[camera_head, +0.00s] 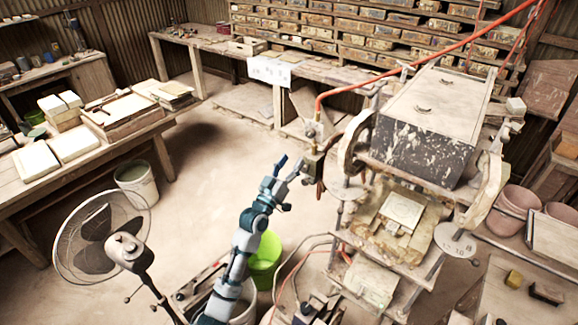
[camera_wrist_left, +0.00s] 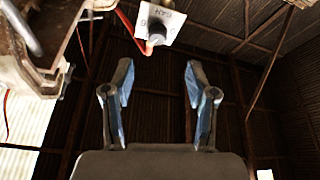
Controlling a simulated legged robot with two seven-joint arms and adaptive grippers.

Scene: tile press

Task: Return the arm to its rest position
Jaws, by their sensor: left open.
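My left arm rises from the bottom middle of the head view. Its gripper (camera_head: 287,168) is open and empty, raised in front of the press's left side, close to the valve and hose fitting (camera_head: 313,160) in the picture. I cannot tell whether they touch. In the left wrist view the two blue-padded fingers (camera_wrist_left: 158,72) stand wide apart with nothing between them. The tile press (camera_head: 420,135) stands at the right, with a pale square tile (camera_head: 404,210) on its bed. My right gripper does not show.
A standing fan (camera_head: 122,245) is left of my arm, and a green bucket (camera_head: 265,258) stands just behind it. A bench (camera_head: 100,165) with tiles is at the left. The wrist view shows a white tag (camera_wrist_left: 160,22) above the fingers. Open floor lies beyond my arm.

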